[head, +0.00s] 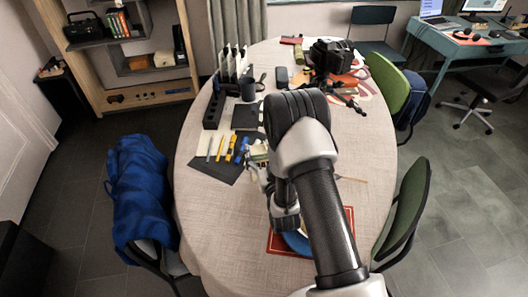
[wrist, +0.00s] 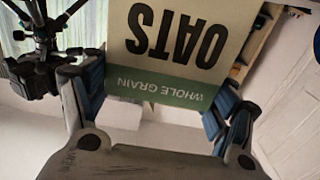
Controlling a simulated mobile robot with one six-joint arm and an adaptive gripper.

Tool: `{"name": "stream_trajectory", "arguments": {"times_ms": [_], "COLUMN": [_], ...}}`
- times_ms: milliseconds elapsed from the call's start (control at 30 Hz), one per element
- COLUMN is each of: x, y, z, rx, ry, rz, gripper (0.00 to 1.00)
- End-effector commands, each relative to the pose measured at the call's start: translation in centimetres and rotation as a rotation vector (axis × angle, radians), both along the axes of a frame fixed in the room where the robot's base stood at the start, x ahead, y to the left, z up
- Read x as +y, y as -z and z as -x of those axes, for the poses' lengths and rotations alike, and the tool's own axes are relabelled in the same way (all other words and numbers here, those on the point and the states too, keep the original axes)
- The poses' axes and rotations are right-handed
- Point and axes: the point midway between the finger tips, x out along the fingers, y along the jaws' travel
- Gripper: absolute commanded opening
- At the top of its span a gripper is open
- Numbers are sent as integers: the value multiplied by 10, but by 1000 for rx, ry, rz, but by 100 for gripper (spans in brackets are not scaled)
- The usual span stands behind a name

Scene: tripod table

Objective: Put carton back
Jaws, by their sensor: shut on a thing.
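The carton (wrist: 172,50) is cream with a green band and reads "OATS" and "WHOLE GRAIN", upside down in the wrist view. It fills the space between the two fingers of my gripper (wrist: 150,92), which is shut on it. In the head view my gripper (head: 259,174) is over the middle of the table, mostly behind my arm. I cannot tell whether the carton touches the table.
The oval table (head: 207,255) has a dark mat (head: 222,171) with pens left of my gripper. Behind are a black organiser (head: 213,108), a dark mug (head: 248,91) and a black tripod (head: 333,62). A red tray (head: 278,243) lies partly under my arm. Chairs surround the table.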

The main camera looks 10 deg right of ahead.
Motion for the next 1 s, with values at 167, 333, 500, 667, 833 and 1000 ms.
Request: {"name": "stream_trajectory", "arguments": {"times_ms": [167,333,500,667,833,1000], "x": [0,0,0,0,0,0], "y": [1,3,3,3,3,-1], "z": [0,0,0,0,0,-1], "rx": [-1,1,1,1,1,1], "ry": [0,0,0,0,0,0], "rz": [0,0,0,0,0,0], "gripper": [29,87,98,99,99,99]}}
